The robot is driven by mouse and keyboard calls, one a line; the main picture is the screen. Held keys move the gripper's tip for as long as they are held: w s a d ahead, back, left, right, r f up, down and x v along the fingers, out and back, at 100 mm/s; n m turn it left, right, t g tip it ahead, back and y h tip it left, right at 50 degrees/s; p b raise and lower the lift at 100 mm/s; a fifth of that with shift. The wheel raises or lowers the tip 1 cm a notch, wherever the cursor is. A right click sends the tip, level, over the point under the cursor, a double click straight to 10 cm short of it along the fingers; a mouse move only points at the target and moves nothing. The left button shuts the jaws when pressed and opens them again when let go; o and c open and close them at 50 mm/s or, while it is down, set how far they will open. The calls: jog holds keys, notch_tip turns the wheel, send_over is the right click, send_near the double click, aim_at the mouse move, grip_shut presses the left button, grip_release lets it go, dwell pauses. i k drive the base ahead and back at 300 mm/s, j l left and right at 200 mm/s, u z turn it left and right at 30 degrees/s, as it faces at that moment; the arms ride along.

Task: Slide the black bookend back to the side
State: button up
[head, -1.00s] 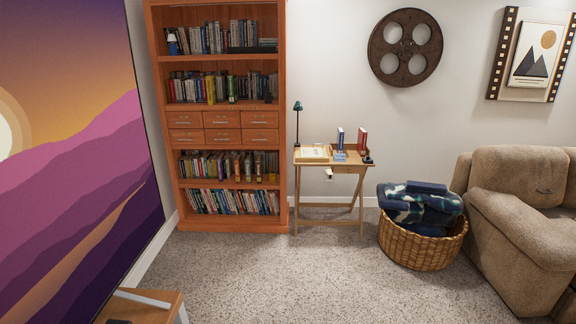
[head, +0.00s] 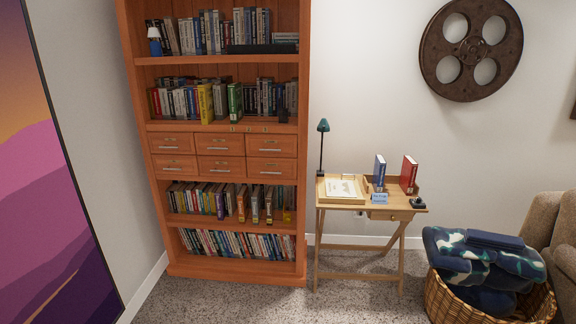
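No thing shows clearly as the black bookend. A small dark upright shape (head: 283,112) stands at the right end of the books on the second shelf of the orange-brown bookcase (head: 303,150); it may be the bookend, but it is too small to tell. A long flat black object (head: 263,48) lies on the shelf above. A small black object (head: 417,203) sits at the right front corner of the small wooden desk (head: 350,205). My gripper is not in view.
The desk holds a green lamp (head: 323,127), a blue book (head: 380,170), a red book (head: 408,174) and an open paper tray (head: 342,190). A basket (head: 450,308) of blankets and a tan sofa (head: 555,225) stand at right. The carpet (head: 225,300) before the bookcase is clear.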

aim_at(284, 110)
jog(key=i+j+z, duration=0.1)
jog(key=i, duration=0.55)
jog(key=i+j+z, duration=0.1)
jog(key=i, duration=0.5)
jog(key=i+j+z, duration=0.1)
jog(key=i, duration=0.5)
jog(key=j, duration=0.05)
